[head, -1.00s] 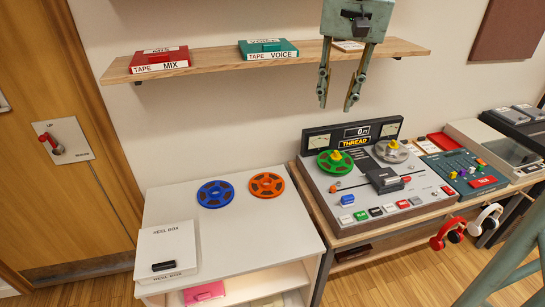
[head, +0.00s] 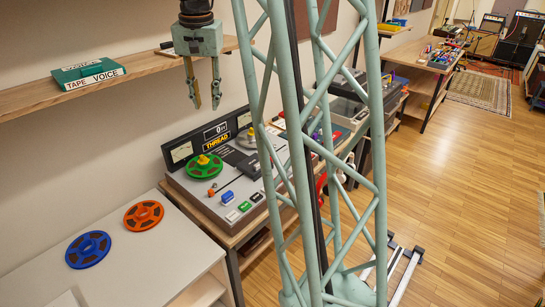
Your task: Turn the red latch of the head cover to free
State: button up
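The tape deck (head: 212,209) stands on a wooden bench, with a green reel (head: 203,167) on its left spindle and a grey reel (head: 247,138) on its right one. Its display reads "THREAD". A dark block that may be the head cover (head: 247,166) is on the deck, partly behind my green lattice column. I cannot make out a red latch. My gripper (head: 205,101) hangs above the back of the deck, fingers apart, open and empty, touching nothing.
A blue reel (head: 88,249) and an orange reel (head: 144,215) lie on the white table at left. Wooden floor (head: 440,190) is open at right.

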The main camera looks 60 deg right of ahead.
jog(key=d+f+m, duration=0.3)
jog(key=d+f, duration=1.1)
jog(key=d, duration=0.3)
jog(key=s+d+f+m+g, duration=0.1)
jog(key=d+f+m, duration=0.3)
jog(key=d+f, duration=1)
jog(key=d, duration=0.3)
jog(key=shift+s+d+f+y+b, duration=0.2)
jog(key=shift+d+y+b, duration=0.1)
jog(key=shift+y+b, duration=0.1)
jog(key=shift+f+b, duration=0.45)
jog(key=shift+f, duration=6.4)
jog(key=shift+c, duration=0.4)
jog(key=c, duration=0.8)
